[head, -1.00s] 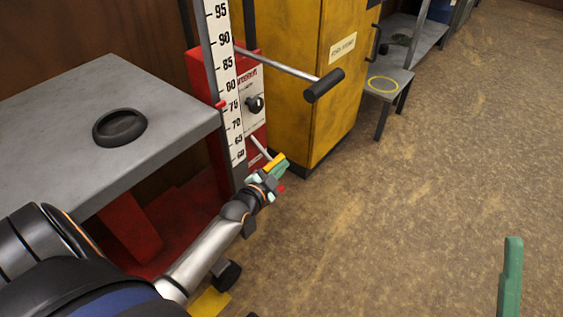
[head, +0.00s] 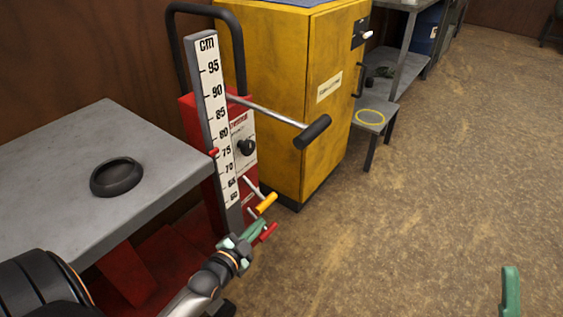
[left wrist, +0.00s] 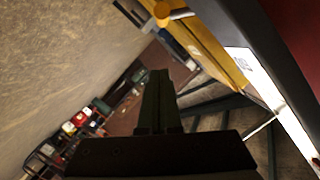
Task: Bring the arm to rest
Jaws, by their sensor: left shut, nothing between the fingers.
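The mower lift is a red unit (head: 195,110) with a grey table (head: 60,155) at the left. Its upright cm scale (head: 212,120) has a red pointer (head: 214,152) near 75. A yellow-tipped lever (head: 266,203) and a red-tipped lever (head: 267,233) stick out low on the right. My left gripper (head: 257,230) is shut and empty, just below the yellow tip and close beside the red one; contact with the red one is unclear. In the left wrist view its fingers (left wrist: 157,100) are together, with the yellow tip (left wrist: 162,14) ahead. Part of my right gripper (head: 511,290) shows at lower right.
A black ring-shaped dish (head: 117,177) lies on the grey table. A black-ended bar (head: 313,131) juts out above the levers. A yellow cabinet (head: 320,85) stands behind, with a low grey bench (head: 385,98) beyond. The brown floor (head: 420,210) at right is open.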

